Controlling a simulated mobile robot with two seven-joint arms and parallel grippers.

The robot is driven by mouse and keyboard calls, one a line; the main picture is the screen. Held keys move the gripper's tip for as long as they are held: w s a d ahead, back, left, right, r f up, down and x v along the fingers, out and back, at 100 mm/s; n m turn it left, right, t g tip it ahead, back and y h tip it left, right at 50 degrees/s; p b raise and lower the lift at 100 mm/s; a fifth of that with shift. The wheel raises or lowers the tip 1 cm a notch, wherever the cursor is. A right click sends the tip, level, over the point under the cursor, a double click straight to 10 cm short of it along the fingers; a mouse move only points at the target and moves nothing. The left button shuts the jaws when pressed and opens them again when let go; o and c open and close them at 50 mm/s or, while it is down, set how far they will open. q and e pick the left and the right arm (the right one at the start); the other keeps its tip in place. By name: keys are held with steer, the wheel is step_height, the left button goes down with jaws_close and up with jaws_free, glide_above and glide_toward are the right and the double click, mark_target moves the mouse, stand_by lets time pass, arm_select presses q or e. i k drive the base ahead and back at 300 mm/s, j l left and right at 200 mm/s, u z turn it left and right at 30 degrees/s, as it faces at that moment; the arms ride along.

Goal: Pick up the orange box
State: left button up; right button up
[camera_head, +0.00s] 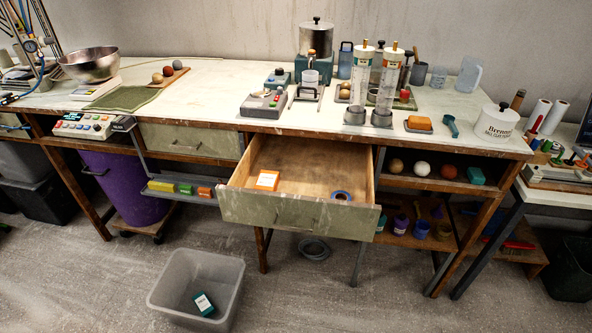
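A small orange box (267,180) with a white label lies in the left part of the pulled-out drawer (290,211). A roll of blue tape (341,195) lies in the same drawer near its front right. The space around the orange box inside the drawer is bare. Another orange block (419,123) sits on a small tray on the counter. A small orange item (205,191) also sits on the low rail shelf left of the drawer. Neither of my grippers is in view.
The counter (213,93) holds scales, cylinders and a metal bowl (90,65). A clear bin (165,294) with a dark green box (203,304) stands on the floor before the drawer. A purple bin (124,188) stands under the counter. Floor right of the clear bin is free.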

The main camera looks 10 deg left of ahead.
mark_target(268, 180)
steer(key=i+j+z, duration=0.2)
steer(key=j+z, duration=0.2)
steer(key=i+j+z, duration=0.2)
steer(key=j, duration=0.2)
steer(key=j+z, duration=0.35)
steer(key=j, duration=0.2)
steer(key=j+z, duration=0.3)
steer(key=j, duration=0.2)
steer(key=k+j+z, duration=0.2)
steer(key=j+z, duration=0.15)
steer(key=j, duration=0.15)
steer(key=k+l+u, duration=0.3)
steer(key=l, duration=0.3)
steer(key=i+j+z, duration=0.15)
steer(key=j, duration=0.15)
steer(key=i+j+z, duration=0.15)
steer(key=j, duration=0.15)
